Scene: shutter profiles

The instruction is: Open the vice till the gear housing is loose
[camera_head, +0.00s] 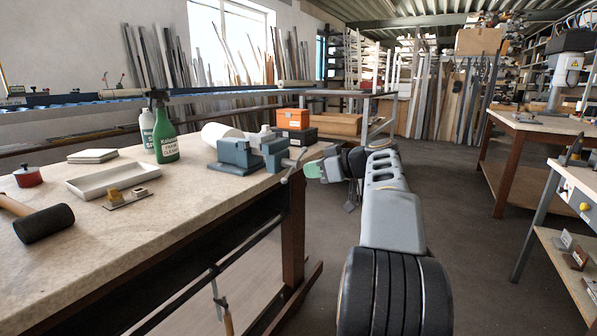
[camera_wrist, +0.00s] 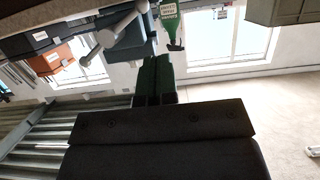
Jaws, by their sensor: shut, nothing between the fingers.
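The blue-grey vice (camera_head: 238,154) stands at the right end of the workbench. Its pale handle bar (camera_head: 292,166) hangs at its right, on the side toward my arm. A small grey piece (camera_head: 263,135) shows at the jaws, perhaps the gear housing; I cannot tell how firmly it is held. My gripper (camera_head: 312,169) is shut and empty, just right of the handle; contact cannot be told. In the wrist view the dark green fingers (camera_wrist: 154,80) are together, with the handle (camera_wrist: 108,38) and part of the blue vice (camera_wrist: 128,45) beyond them, up and left.
A green spray bottle (camera_head: 165,134), an orange box (camera_head: 292,119) and a white roll (camera_head: 218,133) stand near the vice. A white tray (camera_head: 112,180), a red tin (camera_head: 28,176) and a mallet (camera_head: 42,222) lie farther left. The floor (camera_head: 470,230) right of my arm is clear.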

